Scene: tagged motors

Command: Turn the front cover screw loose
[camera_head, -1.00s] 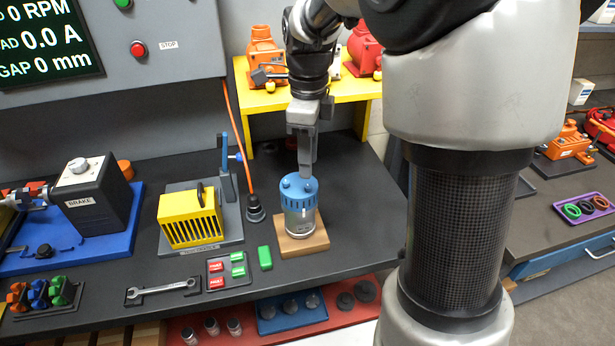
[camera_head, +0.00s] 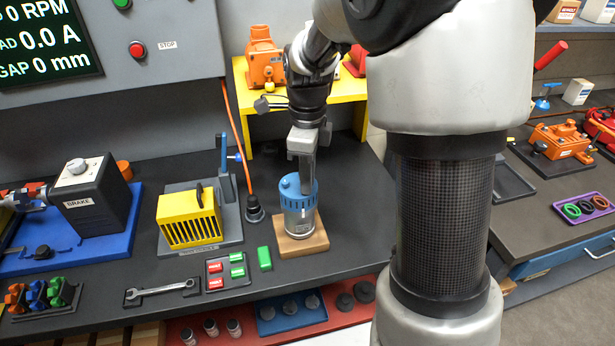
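A small motor with a blue cover (camera_head: 291,196) and a silver body (camera_head: 299,222) stands upright on a wooden block (camera_head: 303,244) on the dark bench. A blue knob-like screw head (camera_head: 289,180) shows at the left of the cover's top. My gripper (camera_head: 308,190) points straight down at the right part of the cover's top, and its fingers hide that part, including any screw there. I see the fingers edge-on, so I cannot tell whether they are open or shut on a screw.
A yellow slotted guard (camera_head: 189,219) with a blue-handled clamp stands left of the motor. Red and green blocks (camera_head: 226,270) and a wrench (camera_head: 162,289) lie in front. A yellow shelf (camera_head: 345,90) with motors stands behind.

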